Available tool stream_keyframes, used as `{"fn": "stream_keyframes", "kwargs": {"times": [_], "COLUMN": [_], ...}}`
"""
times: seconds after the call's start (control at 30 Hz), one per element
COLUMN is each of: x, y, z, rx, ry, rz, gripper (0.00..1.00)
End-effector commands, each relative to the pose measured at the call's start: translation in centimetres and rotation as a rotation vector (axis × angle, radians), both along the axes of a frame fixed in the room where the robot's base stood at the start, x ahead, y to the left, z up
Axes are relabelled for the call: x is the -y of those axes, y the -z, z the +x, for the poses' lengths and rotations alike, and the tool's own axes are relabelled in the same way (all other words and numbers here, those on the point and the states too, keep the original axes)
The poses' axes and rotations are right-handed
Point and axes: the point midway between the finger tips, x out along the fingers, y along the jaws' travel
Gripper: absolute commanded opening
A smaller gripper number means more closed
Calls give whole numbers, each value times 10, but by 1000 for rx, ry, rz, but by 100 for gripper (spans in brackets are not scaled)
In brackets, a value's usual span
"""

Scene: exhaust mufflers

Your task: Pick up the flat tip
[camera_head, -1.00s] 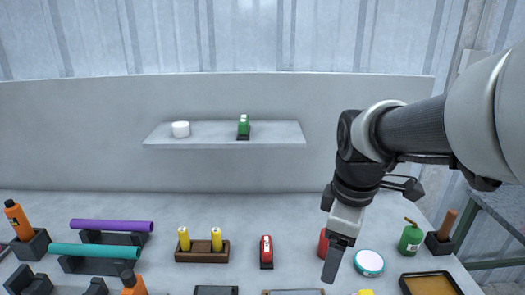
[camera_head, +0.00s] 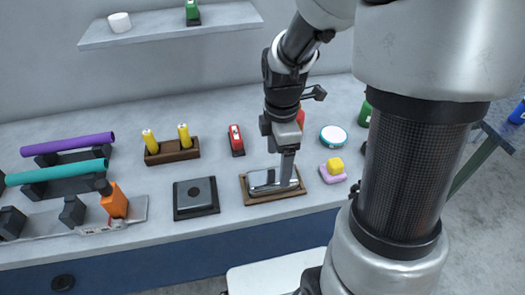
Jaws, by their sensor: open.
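A flat silvery metal piece (camera_head: 262,178), which looks like the flat tip, lies on a wooden-edged tray (camera_head: 289,194) near the front of the table. My gripper (camera_head: 286,182) points down over the right part of this piece, with its fingers at or just above it. The gripper is open, but its fingers overlap in this view, so the gap between them is hard to see. Whether the fingers touch the piece cannot be told. The gripper hides part of the piece's right end.
A black square holder with a grey plate (camera_head: 195,194) stands left of the tray. A red object on a dark base (camera_head: 236,140) is behind it. Two yellow cylinders (camera_head: 166,138) sit in a wooden holder.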

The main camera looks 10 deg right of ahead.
Motion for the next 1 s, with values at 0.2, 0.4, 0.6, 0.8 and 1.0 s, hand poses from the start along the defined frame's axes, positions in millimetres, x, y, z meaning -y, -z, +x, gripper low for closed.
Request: {"fn": "stream_keyframes", "kwargs": {"times": [0.2, 0.4, 0.6, 0.8, 1.0], "x": [0, -4, -4, -4, -4], "y": [18, 44, 67, 69, 68], "z": [0, 6, 7, 8, 8], "rx": [0, -4, -1, 1, 1], "ry": [1, -2, 1, 1, 1], "rz": [0, 0, 0, 0, 0], "gripper": [78, 78, 78, 78, 56]}}
